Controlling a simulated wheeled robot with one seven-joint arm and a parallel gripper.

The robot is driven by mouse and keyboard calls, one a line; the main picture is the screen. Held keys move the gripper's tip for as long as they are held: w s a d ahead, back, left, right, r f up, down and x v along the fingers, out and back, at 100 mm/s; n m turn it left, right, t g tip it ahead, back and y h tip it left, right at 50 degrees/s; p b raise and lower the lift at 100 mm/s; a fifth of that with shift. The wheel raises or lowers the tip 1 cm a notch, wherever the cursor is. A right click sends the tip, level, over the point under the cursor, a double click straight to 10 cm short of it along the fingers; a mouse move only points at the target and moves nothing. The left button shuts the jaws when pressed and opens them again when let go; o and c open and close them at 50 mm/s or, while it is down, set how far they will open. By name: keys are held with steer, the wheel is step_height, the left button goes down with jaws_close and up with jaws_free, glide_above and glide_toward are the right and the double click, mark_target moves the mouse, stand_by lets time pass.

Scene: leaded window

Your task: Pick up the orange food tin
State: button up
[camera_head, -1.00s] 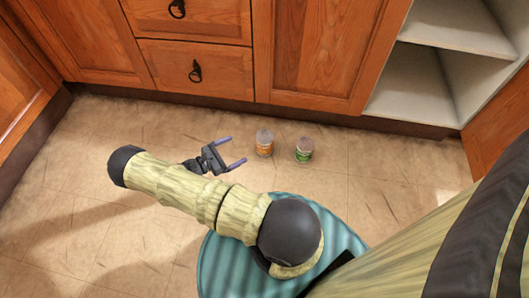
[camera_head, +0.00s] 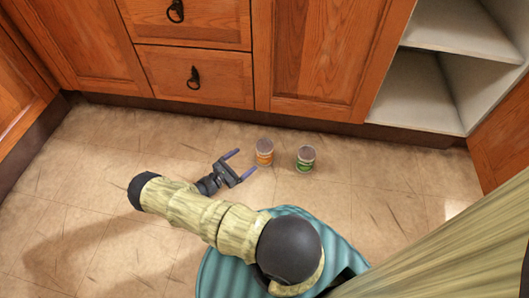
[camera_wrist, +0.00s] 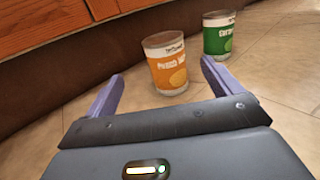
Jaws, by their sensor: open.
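The orange food tin (camera_head: 264,153) stands upright on the floor near the base of the cabinets. In the wrist view the orange tin (camera_wrist: 167,65) has an orange and white label and stands ahead of my fingers, in line with the gap between them. My gripper (camera_head: 243,163) is open and empty, just left of the orange tin. In the wrist view my gripper (camera_wrist: 160,85) shows its two purple fingers spread apart. The tin appears to be beyond the fingertips; I cannot tell the exact distance.
A green tin (camera_head: 305,158) stands right of the orange one, and behind it to the right in the wrist view (camera_wrist: 218,35). Wooden cabinets (camera_head: 320,55) rise behind both tins. Open shelves (camera_head: 420,90) are at the right. The floor (camera_head: 120,140) at the left is clear.

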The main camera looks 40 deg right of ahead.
mark_target(257, 151)
steer(key=d, duration=0.7)
steer(key=shift+w+d, duration=0.15)
steer(key=shift+d, duration=0.25)
steer(key=d, duration=0.5)
steer(key=shift+s+d+f+b, duration=0.1)
steer(key=shift+s+f+b, duration=0.05)
steer(key=shift+s+b, duration=0.15)
steer(key=shift+c, duration=0.2)
steer(key=c, duration=1.4)
steer(key=shift+o, duration=0.2)
